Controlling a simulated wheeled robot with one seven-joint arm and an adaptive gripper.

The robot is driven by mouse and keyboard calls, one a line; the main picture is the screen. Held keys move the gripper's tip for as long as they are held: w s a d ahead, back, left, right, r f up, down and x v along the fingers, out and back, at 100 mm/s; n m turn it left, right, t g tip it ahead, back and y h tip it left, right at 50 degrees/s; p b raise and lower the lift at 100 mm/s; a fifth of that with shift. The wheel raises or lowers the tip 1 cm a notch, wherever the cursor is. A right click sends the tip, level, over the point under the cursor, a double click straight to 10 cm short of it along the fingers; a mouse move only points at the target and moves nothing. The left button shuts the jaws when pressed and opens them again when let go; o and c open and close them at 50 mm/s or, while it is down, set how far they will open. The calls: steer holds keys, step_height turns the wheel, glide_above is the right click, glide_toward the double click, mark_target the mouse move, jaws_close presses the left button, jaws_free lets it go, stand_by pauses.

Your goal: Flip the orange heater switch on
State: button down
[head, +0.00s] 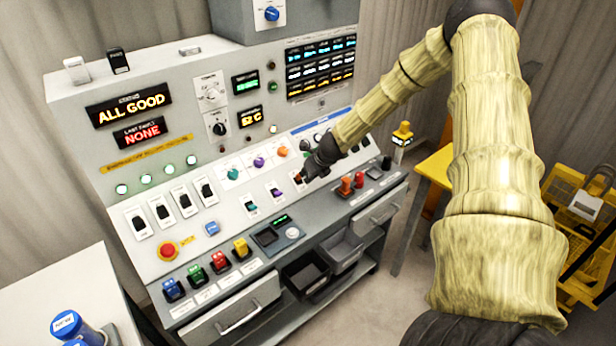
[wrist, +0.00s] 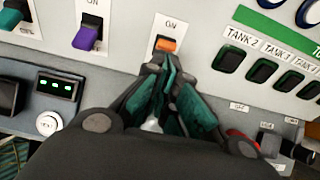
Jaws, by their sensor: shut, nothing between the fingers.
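The orange heater switch (wrist: 166,44) sits on a white plate marked "ON" on the sloped panel, near the top middle of the wrist view. In the head view the orange switch (head: 298,177) shows small beside my gripper. My gripper (wrist: 168,62) is shut and empty, its fingertips right at the lower edge of the orange switch. I cannot tell if they touch it. In the head view my gripper (head: 303,176) reaches the panel from the right and partly hides the area behind it.
A purple switch (wrist: 88,32) and a teal switch (wrist: 14,12) stand left of the orange one. Dark tank switches (wrist: 262,70) lie to its right. A red emergency button (head: 168,249) is at the panel's left. Red-orange items (head: 346,185) stand on the ledge below right.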

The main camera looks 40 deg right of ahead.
step_height(320, 180, up, 8)
steer(key=w+p, duration=0.1)
steer(key=p, duration=0.6)
steer(key=shift+w+r, duration=0.2)
steer(key=shift+r, duration=0.05)
steer(key=shift+f, duration=0.1)
steer(key=s+a+f+n+g+h, duration=0.1)
steer(key=s+a+f+n+g, duration=0.1)
steer(key=s+a+f+n, duration=0.7)
steer(key=s+a+f+n+g, duration=0.2)
steer(key=s+a+f+n, duration=0.4)
steer(key=s+a+n, duration=0.4)
steer(key=s+a+f+n+g, duration=0.1)
steer(key=s+a+n, duration=0.45)
steer(key=s, duration=0.35)
steer(key=s+a+f+n+g+y, duration=0.1)
steer(key=s+a+f+n, duration=0.1)
steer(key=s+a+n, duration=0.55)
steer(key=s+a+f+n+g, duration=0.15)
steer(key=s+n, duration=0.25)
steer(key=s, duration=0.7)
step_height(320, 180, down, 10)
steer(key=w+b, duration=0.1)
steer(key=b, duration=0.9)
steer(key=shift+a+m+t, duration=0.3)
steer(key=shift+a+t, duration=0.05)
steer(key=shift+t, duration=0.1)
steer(key=shift+r, duration=0.1)
